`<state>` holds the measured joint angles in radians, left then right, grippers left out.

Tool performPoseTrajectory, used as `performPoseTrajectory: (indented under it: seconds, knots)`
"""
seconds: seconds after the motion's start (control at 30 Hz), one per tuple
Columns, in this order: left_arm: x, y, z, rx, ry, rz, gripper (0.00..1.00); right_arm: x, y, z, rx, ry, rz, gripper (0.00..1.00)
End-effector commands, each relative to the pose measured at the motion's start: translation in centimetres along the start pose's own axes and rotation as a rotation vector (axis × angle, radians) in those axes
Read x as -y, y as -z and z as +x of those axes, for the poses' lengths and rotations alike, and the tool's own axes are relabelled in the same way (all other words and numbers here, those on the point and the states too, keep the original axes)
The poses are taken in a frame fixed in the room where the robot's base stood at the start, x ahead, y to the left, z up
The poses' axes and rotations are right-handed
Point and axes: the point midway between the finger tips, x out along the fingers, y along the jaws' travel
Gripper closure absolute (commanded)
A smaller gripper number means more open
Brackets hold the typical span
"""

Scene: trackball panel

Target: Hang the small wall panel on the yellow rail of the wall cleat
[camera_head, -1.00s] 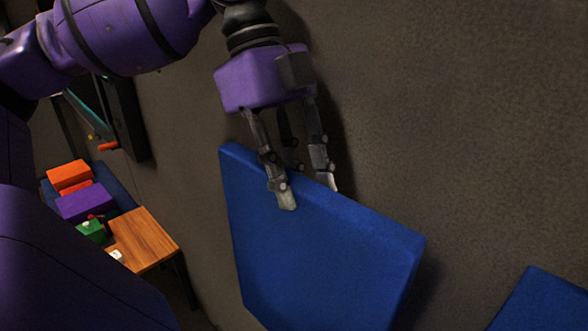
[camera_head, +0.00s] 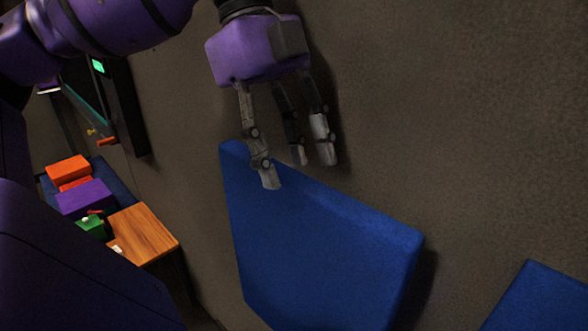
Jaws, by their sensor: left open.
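The blue wall panel (camera_head: 325,255) is against the grey wall in the middle of the head view, its top edge sloping down to the right. My left gripper (camera_head: 290,170) is open at the panel's top edge. One finger overlaps the front of the panel's upper left part, and the other fingers are above and behind the edge, on the wall side. I cannot tell whether the front finger touches the panel. The yellow rail and the cleat are not visible. My right gripper is not in view.
Another blue panel (camera_head: 540,300) shows at the lower right. At the left are a wooden table (camera_head: 145,235), an orange block (camera_head: 68,168), a purple block (camera_head: 84,197) and a green block (camera_head: 91,228). A dark wall unit (camera_head: 125,105) stands behind them. The upper right wall is bare.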

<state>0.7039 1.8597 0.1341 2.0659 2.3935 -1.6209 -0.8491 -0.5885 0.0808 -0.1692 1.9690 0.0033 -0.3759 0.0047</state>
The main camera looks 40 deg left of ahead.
Motion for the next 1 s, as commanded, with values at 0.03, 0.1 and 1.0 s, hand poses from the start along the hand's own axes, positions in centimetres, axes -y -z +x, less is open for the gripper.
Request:
performPoseTrajectory:
  seconds: [0.03, 0.1, 1.0]
  knots:
    - [0.1, 0.0, -1.3, 0.003, 0.006, -0.002, 0.51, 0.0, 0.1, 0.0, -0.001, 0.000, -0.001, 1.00]
    - [0.0, 0.0, -2.9, 0.003, 0.008, -0.004, 0.51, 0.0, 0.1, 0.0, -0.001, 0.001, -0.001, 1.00]
    - [0.0, 0.0, -9.5, 0.000, 0.001, 0.001, 0.51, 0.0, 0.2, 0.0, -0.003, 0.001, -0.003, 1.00]
